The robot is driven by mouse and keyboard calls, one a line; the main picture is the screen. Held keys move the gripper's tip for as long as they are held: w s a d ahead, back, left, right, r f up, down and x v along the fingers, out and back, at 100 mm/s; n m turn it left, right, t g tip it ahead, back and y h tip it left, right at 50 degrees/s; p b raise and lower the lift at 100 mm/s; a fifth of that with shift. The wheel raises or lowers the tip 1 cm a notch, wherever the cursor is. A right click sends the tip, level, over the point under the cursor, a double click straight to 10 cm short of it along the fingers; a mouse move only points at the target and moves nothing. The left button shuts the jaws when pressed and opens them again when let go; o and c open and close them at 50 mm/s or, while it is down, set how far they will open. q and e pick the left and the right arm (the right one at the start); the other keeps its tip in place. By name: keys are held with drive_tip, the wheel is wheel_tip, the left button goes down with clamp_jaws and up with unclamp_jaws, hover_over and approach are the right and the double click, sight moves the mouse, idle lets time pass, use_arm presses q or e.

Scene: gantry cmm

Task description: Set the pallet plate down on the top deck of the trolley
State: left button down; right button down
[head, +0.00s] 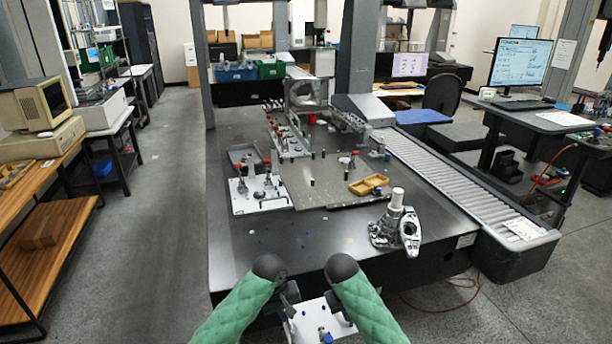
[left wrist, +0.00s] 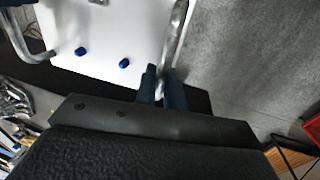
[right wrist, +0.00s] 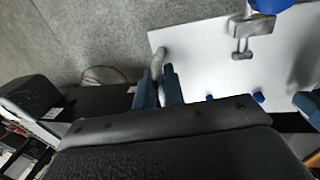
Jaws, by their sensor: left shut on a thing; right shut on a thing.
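The pallet plate (head: 306,322) is a white plate with blue pegs and metal handles, held low in front of me. My left gripper (head: 290,304) is shut on one handle; the left wrist view shows the plate (left wrist: 105,38), the handle (left wrist: 176,38) and the fingers (left wrist: 161,88). My right gripper (right wrist: 160,86) is shut on another handle (right wrist: 157,62) at the plate's edge (right wrist: 205,70). My right fingers are hidden behind my arm in the head view. I cannot identify the trolley for sure; a two-level stand with a wooden top deck (head: 40,160) is at the left.
A large dark measuring table (head: 240,255) stands just ahead, carrying another white fixture plate (head: 245,205), a yellow tray (head: 368,184) and a metal part (head: 386,228). A roller conveyor (head: 440,178) runs along its right. Clear floor (head: 170,220) lies between the table and the wooden stand.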

use_arm(q)
drive_tip(key=shift+s+d+r, duration=0.15)
drive_tip(key=shift+r, duration=0.15)
use_arm(e)
drive_tip(key=shift+w+a+r, duration=0.1)
drive_tip(key=shift+a+r, duration=0.1)
drive_tip(key=shift+r, duration=0.3)
use_arm(q)
drive_tip(key=shift+s+r, duration=0.1)
drive_tip(key=shift+r, duration=0.1)
use_arm(e)
drive_tip(key=shift+a+r, duration=0.1)
drive_tip(key=shift+r, duration=0.1)
use_arm(q)
drive_tip(key=shift+d+r, duration=0.15)
use_arm(e)
drive_tip(key=shift+r, duration=0.1)
use_arm(q)
drive_tip(key=shift+s+d+r, duration=0.1)
drive_tip(key=shift+s+r, duration=0.05)
drive_tip(key=shift+r, duration=0.2)
use_arm(e)
drive_tip(key=shift+s+r, duration=0.15)
drive_tip(key=shift+s, duration=0.3)
